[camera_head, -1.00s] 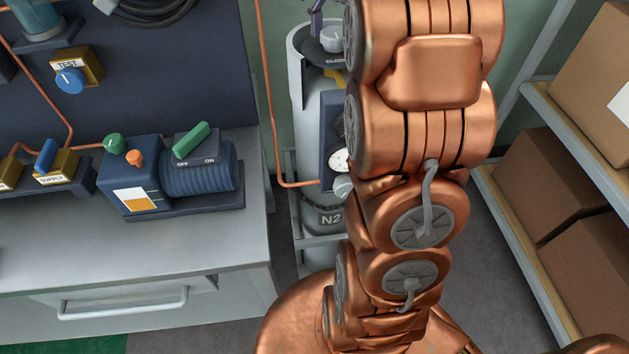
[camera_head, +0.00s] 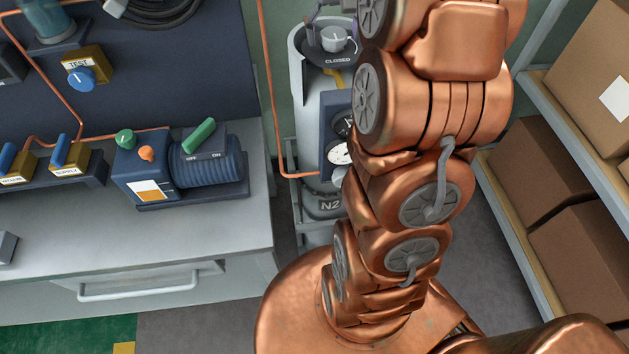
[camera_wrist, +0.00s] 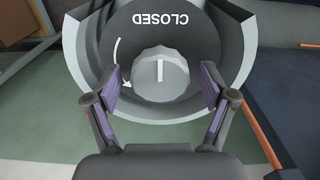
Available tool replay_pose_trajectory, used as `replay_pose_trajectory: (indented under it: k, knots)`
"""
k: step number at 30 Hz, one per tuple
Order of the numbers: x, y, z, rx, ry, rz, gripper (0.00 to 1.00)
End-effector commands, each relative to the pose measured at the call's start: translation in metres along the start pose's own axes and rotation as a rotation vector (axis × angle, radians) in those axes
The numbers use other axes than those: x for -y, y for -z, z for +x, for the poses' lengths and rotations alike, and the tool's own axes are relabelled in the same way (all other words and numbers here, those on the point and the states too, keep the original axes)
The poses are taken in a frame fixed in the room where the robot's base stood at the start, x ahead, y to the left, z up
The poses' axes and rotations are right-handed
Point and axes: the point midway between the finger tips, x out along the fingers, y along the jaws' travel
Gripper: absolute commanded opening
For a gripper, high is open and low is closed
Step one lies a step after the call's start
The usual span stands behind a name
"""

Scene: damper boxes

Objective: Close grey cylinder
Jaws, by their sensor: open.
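The grey cylinder (camera_head: 304,85) stands behind the bench's right end, marked N2 low down and partly hidden by my arm. Its round grey knob (camera_head: 334,39) sits on top, beside a dark plate lettered CLOSED (camera_head: 338,60). My gripper (camera_wrist: 160,86) is open, with one purple-padded finger on each side of the knob and a visible gap at both. In the head view it is mostly cut off at the top.
A shelf (camera_head: 575,150) of cardboard boxes is on the right. A gauge panel (camera_head: 335,130) and a copper pipe (camera_head: 270,110) are close to the cylinder.

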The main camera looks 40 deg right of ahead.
Motion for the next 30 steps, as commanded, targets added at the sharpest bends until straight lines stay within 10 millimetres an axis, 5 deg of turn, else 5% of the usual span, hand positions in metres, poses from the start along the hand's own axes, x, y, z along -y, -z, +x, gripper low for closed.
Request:
replay_pose_trajectory:
  k: [15, 30]
  knots:
    - [0.0002, -0.0006, -0.005, 0.003, 0.0, -0.423, 0.83]
    - [0.0008, 0.0009, -0.007, -0.002, -0.001, -0.603, 0.83]
